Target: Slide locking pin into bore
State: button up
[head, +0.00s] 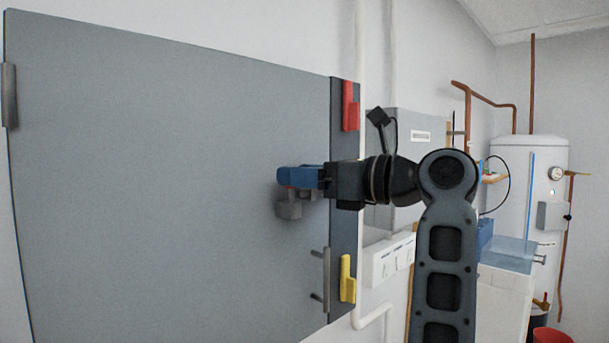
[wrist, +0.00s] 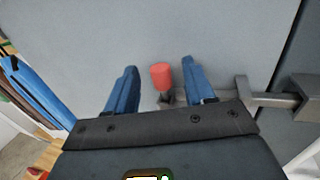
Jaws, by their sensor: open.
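A red cylindrical piece (wrist: 161,76), which looks like the locking pin's head, shows between my finger tips in the wrist view. Its lower end meets a small grey block (wrist: 166,100); I cannot tell how deep it sits or where the bore is. My gripper (wrist: 159,68) is open, with one blue finger on each side of the red piece and a visible gap to each. In the head view my gripper (head: 286,178) is close to the grey door, just above the grey block (head: 289,210). The fingers hide most of the red piece there.
The large grey door (head: 150,180) fills the left. A bar handle (head: 327,280) stands off it low on the right, near a yellow latch (head: 347,278); a red latch (head: 350,106) is higher up. Pipes and a white tank (head: 525,190) are at the right.

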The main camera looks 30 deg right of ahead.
jog(key=b+v, duration=0.1)
jog(key=v, duration=0.6)
jog(key=shift+s+d, duration=0.25)
jog(key=shift+s, duration=0.1)
